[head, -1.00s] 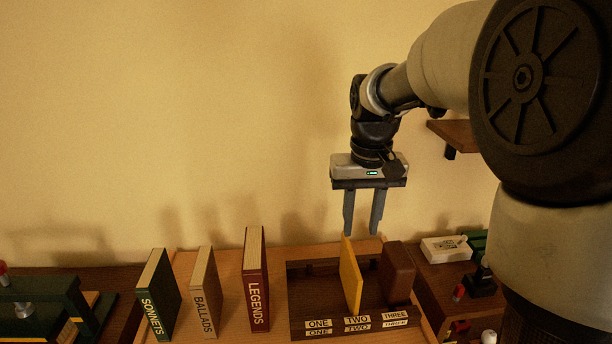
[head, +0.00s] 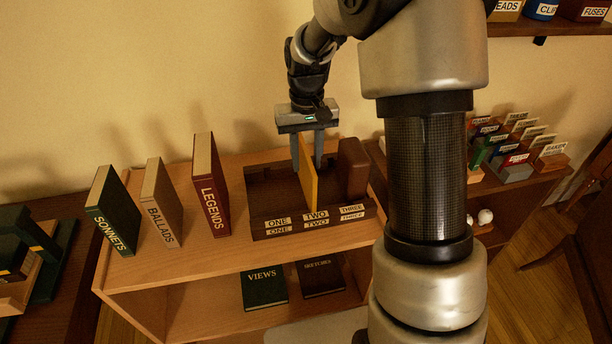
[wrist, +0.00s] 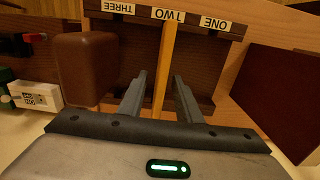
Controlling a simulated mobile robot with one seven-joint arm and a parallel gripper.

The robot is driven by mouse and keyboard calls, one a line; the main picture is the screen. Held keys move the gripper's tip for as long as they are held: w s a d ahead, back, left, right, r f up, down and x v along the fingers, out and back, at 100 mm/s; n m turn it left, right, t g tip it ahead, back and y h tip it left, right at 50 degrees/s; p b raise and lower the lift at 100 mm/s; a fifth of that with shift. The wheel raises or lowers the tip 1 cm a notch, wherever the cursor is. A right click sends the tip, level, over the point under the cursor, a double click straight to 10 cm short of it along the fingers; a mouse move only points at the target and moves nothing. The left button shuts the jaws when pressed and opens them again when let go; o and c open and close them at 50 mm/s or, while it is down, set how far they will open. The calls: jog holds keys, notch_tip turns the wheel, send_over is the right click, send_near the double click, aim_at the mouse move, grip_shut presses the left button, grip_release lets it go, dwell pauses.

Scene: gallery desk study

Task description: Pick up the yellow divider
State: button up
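The yellow divider (head: 307,186) stands upright in the dark wooden rack (head: 262,207), behind the label TWO. My gripper (head: 307,163) is over the rack with its fingers pointing down, one on each side of the divider's far upper part. In the wrist view the divider (wrist: 165,62) runs between the two open fingers (wrist: 158,95), with a gap visible on both sides. The fingers are not closed on it. A brown block (head: 353,168) stands in the rack at the right, behind the label THREE.
Books labelled LEGENDS (head: 211,187), BALLADS (head: 162,203) and SONNETS (head: 114,212) stand left of the rack on the wooden shelf top (head: 141,262). Two dark books lie on the lower shelf. In the wrist view a white box (wrist: 36,95) sits beside the brown block.

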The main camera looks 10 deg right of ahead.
aim_at(306, 175)
notch_tip(306, 175, down, 6)
jog(key=shift+r+b, duration=0.1)
jog(key=shift+b, duration=0.3)
jog(key=shift+w, duration=0.1)
grip_shut()
